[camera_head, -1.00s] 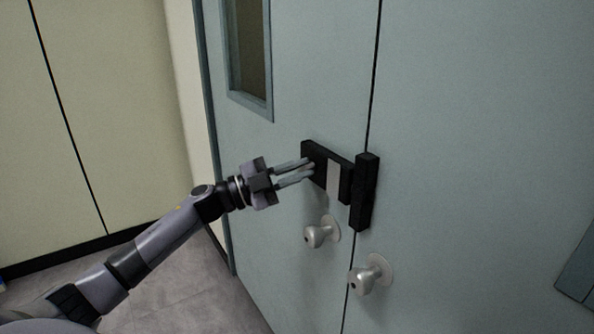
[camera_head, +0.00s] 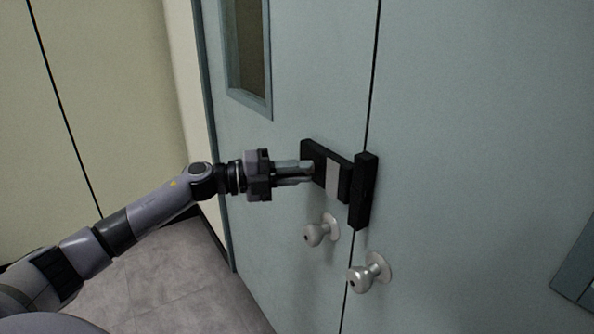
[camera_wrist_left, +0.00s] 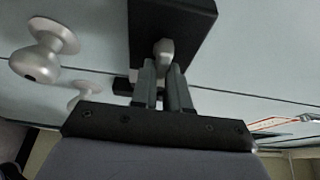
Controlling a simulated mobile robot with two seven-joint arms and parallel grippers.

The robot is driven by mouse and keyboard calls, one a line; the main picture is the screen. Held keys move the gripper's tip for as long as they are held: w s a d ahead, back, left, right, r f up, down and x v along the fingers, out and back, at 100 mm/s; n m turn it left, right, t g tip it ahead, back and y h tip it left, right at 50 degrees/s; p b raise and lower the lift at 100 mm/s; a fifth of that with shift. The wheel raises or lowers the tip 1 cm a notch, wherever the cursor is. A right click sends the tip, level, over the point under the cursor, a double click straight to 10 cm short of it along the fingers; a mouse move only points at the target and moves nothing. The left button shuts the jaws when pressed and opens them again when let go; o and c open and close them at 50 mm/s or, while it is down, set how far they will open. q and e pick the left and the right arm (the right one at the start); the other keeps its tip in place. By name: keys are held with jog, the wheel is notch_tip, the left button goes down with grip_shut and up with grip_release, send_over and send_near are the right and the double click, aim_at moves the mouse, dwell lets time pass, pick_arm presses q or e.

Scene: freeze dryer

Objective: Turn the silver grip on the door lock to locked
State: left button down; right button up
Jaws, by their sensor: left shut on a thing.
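The black door lock (camera_head: 345,183) is mounted on the pale blue-green door, with a light vertical strip (camera_head: 332,182) on its face. In the left wrist view the silver grip (camera_wrist_left: 163,50) sticks out from the black lock body (camera_wrist_left: 172,15). My left gripper (camera_head: 312,172) reaches it from the left, at the left part of the lock. In the left wrist view the fingers of my left gripper (camera_wrist_left: 164,72) are shut on the silver grip, one on each side. In the head view the fingers hide the grip. My right gripper is not in view.
Two round silver knobs stick out below the lock, one on the left door leaf (camera_head: 317,233) and one on the right (camera_head: 364,277). A black catch block (camera_head: 363,190) sits at the door seam. A framed window (camera_head: 248,50) is above left. Bare floor lies lower left.

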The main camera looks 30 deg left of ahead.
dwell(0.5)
pick_arm(q)
jog(key=c, duration=1.1)
grip_release()
jog(key=shift+s+a+f, duration=0.15)
jog(key=shift+s+a, duration=0.3)
jog(key=shift+b+v, duration=1.05)
jog(key=shift+v, duration=1.9)
